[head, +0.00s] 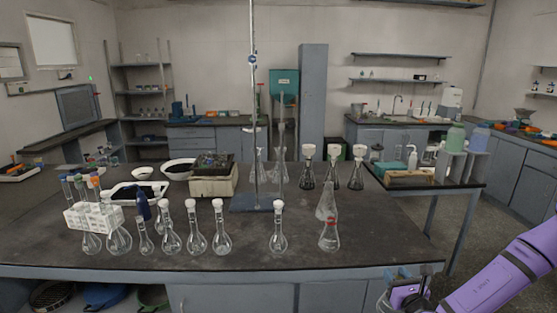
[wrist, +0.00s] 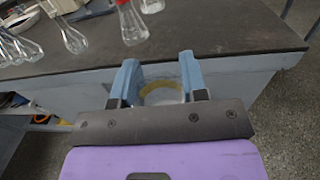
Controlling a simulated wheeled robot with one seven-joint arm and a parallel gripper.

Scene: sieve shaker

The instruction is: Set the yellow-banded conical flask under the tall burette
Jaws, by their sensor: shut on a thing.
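The tall burette (head: 253,90) rises on a stand in the middle of the bench in the head view. Its grey-blue base plate (head: 245,203) lies on the bench and looks bare at the front. My gripper (wrist: 160,82) is shut on the yellow-banded conical flask (wrist: 160,94), whose yellow band and clear glass show between the blue fingers in the wrist view. Gripper and flask are at the bench's front edge.
A red-banded conical flask (head: 329,236) stands right of the base plate, with another clear flask (head: 326,200) behind it. A round flask (head: 278,238) stands in front of the plate. Several stoppered flasks (head: 195,236) line the front left. The bench's right front is clear.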

